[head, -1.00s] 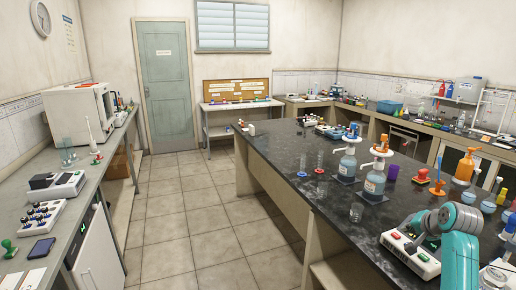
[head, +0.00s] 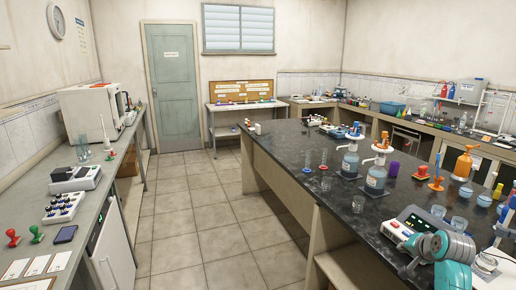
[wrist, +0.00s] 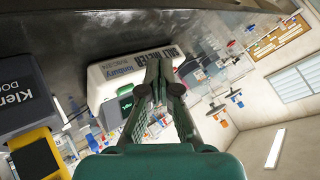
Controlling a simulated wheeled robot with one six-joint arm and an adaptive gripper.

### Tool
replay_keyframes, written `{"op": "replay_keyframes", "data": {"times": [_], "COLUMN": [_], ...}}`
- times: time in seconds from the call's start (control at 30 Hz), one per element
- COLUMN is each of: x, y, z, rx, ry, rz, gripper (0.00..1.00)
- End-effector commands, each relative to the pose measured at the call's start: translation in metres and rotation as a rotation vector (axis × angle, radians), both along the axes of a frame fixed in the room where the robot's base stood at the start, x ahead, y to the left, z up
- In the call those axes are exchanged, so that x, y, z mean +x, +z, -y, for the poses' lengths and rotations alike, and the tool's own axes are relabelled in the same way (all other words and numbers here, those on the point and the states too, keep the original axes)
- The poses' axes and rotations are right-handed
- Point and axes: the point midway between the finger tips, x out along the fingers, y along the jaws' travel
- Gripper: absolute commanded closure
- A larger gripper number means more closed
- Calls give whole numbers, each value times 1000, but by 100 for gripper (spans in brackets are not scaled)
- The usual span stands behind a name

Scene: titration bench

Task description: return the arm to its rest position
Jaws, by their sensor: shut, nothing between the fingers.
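My gripper (wrist: 163,85) shows in the wrist view with its two dark green fingers together at the tips and nothing between them. The wrist picture is upside down, with the dark bench top along its upper edge. A white instrument (wrist: 108,72) with printed lettering lies beyond the fingertips; I see no clear contact. In the head view my teal and grey arm is folded low at the bottom right, over the near part of the dark bench (head: 300,165). My fingers cannot be made out clearly there.
A white instrument with a lit display (head: 410,226) stands right beside my arm. Blue-capped (head: 350,160) and orange-capped (head: 376,172) dispenser bottles stand farther along. An orange bottle (head: 464,165) is at the right. The tiled floor (head: 185,215) between the benches is clear.

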Motion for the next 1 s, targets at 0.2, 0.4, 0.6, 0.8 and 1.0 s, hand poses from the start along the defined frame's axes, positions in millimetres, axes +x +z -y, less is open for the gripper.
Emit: {"op": "replay_keyframes", "data": {"times": [0.2,0.4,0.6,0.8,1.0], "x": [-18,-53,-101,-158,-221], "y": [-47,-107,-160,-200,-226], "z": [-24,-60,-99,-136,-169], "rx": [-24,-69,-125,-185,-248], "ry": [15,40,69,101,136], "rz": [14,43,77,110,144], "gripper": [100,100,100,100,100]}}
